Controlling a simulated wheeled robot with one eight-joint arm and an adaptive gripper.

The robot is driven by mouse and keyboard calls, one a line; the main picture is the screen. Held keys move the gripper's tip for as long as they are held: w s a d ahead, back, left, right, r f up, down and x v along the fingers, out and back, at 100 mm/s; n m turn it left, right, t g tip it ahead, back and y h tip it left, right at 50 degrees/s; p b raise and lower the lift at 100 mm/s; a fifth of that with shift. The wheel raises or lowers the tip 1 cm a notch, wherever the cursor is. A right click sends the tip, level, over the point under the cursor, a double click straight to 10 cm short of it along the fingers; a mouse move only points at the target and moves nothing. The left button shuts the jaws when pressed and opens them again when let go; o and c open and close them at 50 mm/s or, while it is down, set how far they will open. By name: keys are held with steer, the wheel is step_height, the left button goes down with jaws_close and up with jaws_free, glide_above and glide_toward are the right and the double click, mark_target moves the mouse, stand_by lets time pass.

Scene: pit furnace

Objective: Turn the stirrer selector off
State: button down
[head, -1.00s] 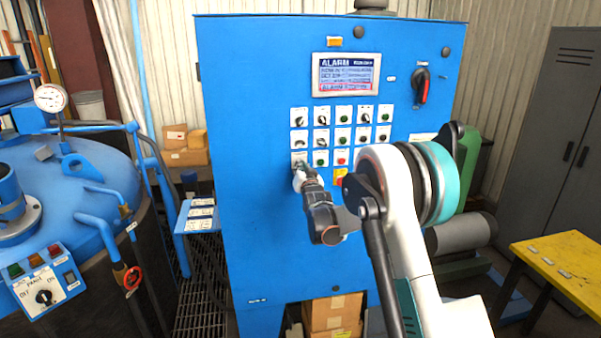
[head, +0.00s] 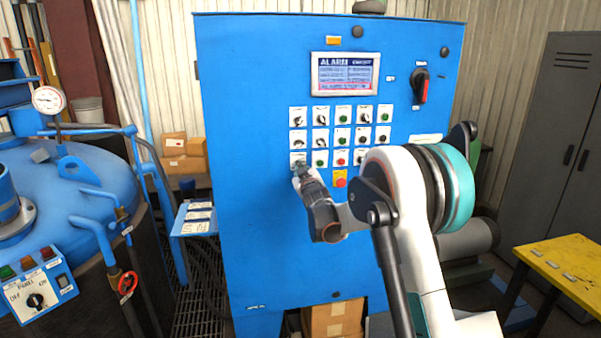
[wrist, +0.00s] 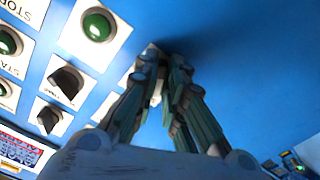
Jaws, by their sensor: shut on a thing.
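The blue control cabinet (head: 260,230) has rows of selectors and buttons on white plates. My gripper (head: 299,170) is at the lowest plate of the left column (head: 298,157), with its fingers against the panel. In the wrist view, my gripper (wrist: 165,68) is shut on the selector there. The fingers hide the knob almost wholly, and only a corner of its white plate (wrist: 150,52) shows. I cannot read its label or tell the way the knob points. A black selector (wrist: 68,82) and a green button (wrist: 97,26) are beside the fingers in the wrist view.
The alarm screen (head: 345,74) is above the buttons. A red and black main switch (head: 420,86) is at the upper right. A blue vessel (head: 75,180) with pipes stands at left, a yellow table (head: 565,262) at right. Other selectors sit close around my gripper.

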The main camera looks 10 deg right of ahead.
steer(key=shift+n, duration=0.4)
steer(key=c, duration=1.7)
jaws_free()
steer(key=shift+s, duration=0.1)
steer(key=s, duration=1.2)
steer(key=shift+w, duration=0.1)
